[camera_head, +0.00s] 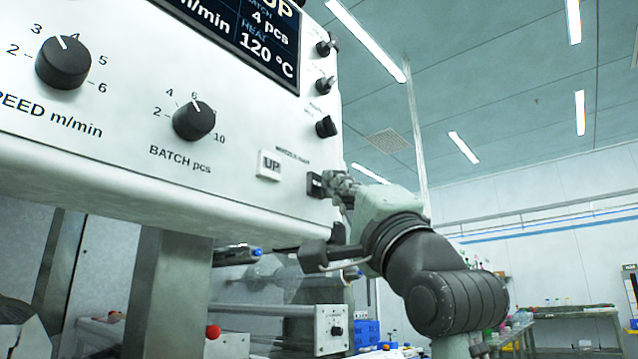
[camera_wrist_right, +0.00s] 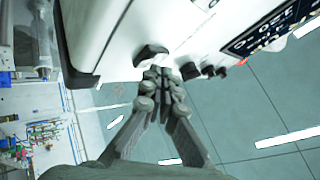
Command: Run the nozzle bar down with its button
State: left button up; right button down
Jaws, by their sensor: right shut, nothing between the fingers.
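On the white control panel, the nozzle bar label has a white UP button (camera_head: 269,165) below it and a dark button (camera_head: 315,185) to its right. The dark button's lettering is not readable. My right gripper (camera_head: 338,187) is shut and empty, its fingertips at the dark button's right side and partly covering it. In the right wrist view the shut fingertips (camera_wrist_right: 163,76) end close to a dark block (camera_wrist_right: 151,54) on the panel. I cannot tell whether they touch. The display (camera_head: 255,35) reads UP at its top right. I cannot make out the nozzle bar itself. My left gripper is not in view.
Two black dials, speed (camera_head: 63,62) and batch (camera_head: 194,121), sit left of the buttons. Small dark knobs (camera_head: 326,126) line the panel's right edge, above my right gripper. Metal posts (camera_head: 168,290) and a red knob (camera_head: 213,331) are below the panel. Open room lies to the right.

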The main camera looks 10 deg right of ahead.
jog(key=shift+w+a, duration=0.3)
jog(key=shift+w, duration=0.1)
dwell(0.8)
jog(key=shift+s+d, duration=0.1)
jog(key=shift+s+d+p, duration=0.3)
jog(key=shift+s+d, duration=0.1)
jog(key=shift+s, duration=0.2)
jog(key=shift+s+d+p, duration=0.35)
jog(key=shift+s+d, duration=0.45)
jog(key=shift+s, duration=0.2)
jog(key=shift+s+d+p, duration=0.3)
jog(key=shift+s+d, duration=0.45)
jog(key=shift+s, duration=0.25)
